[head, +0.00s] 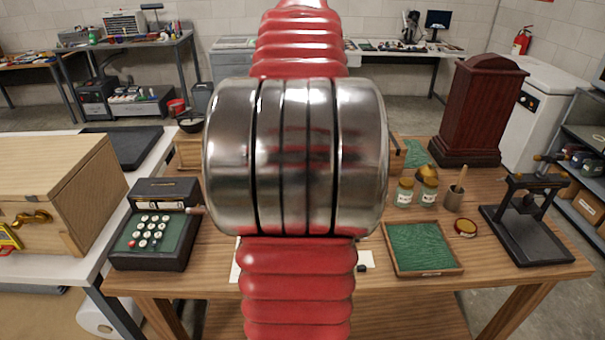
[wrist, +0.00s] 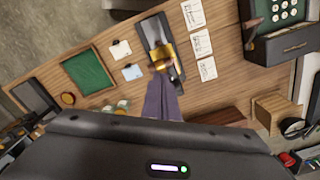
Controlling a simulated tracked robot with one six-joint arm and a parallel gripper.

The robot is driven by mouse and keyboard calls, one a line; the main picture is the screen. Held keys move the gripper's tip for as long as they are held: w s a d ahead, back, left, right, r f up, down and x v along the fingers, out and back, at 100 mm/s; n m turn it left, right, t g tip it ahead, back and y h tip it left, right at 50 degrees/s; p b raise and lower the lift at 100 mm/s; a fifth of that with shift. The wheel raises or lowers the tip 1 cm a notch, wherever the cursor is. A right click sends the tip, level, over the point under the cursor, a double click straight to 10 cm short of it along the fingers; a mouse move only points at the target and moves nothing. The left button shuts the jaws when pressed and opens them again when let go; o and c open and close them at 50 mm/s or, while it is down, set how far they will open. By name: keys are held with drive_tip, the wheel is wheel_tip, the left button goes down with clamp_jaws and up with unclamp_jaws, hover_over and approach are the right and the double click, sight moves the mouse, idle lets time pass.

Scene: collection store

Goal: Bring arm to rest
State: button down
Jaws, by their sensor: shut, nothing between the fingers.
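In the head view my red and metal arm fills the middle and hides much of the table; my gripper is not visible there.
A keyed machine (head: 155,228) stands at the table's left, with a wooden box (head: 55,185) beyond. To the right are a green-lined tray (head: 423,247), glass jars (head: 404,194), a black press (head: 528,215) and a tall red-brown case (head: 480,110). Paper cards (wrist: 201,42) lie flat.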

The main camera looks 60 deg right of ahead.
drive_tip(key=shift+w, duration=0.1)
idle(0.7)
drive_tip(key=shift+w+a, duration=0.15)
drive_tip(key=w+a+f+n+t, duration=0.1)
drive_tip(key=w+a+n, duration=0.25)
drive_tip(key=a, duration=0.35)
drive_tip(key=w+a+f+n+h, duration=0.1)
drive_tip(key=w+a+n, duration=0.1)
drive_tip(key=w+a, duration=0.35)
drive_tip(key=w+a+f+n+t, duration=0.1)
drive_tip(key=w+a+n, duration=0.15)
drive_tip(key=a, duration=0.65)
drive_tip(key=s+a+f+n+t, duration=0.1)
drive_tip(key=a+f+n, duration=0.2)
drive_tip(key=a, duration=0.4)
drive_tip(key=s+a+f+n+t, duration=0.1)
drive_tip(key=a+f+n, duration=0.2)
drive_tip(key=a, duration=0.4)
drive_tip(key=s+a+f+n+t+y, duration=0.1)
drive_tip(key=s+a+f+n, duration=0.1)
drive_tip(key=a, duration=0.6)
drive_tip(key=f+n, duration=0.1)
drive_tip(key=n, duration=0.1)
drive_tip(key=shift+n+t, duration=0.3)
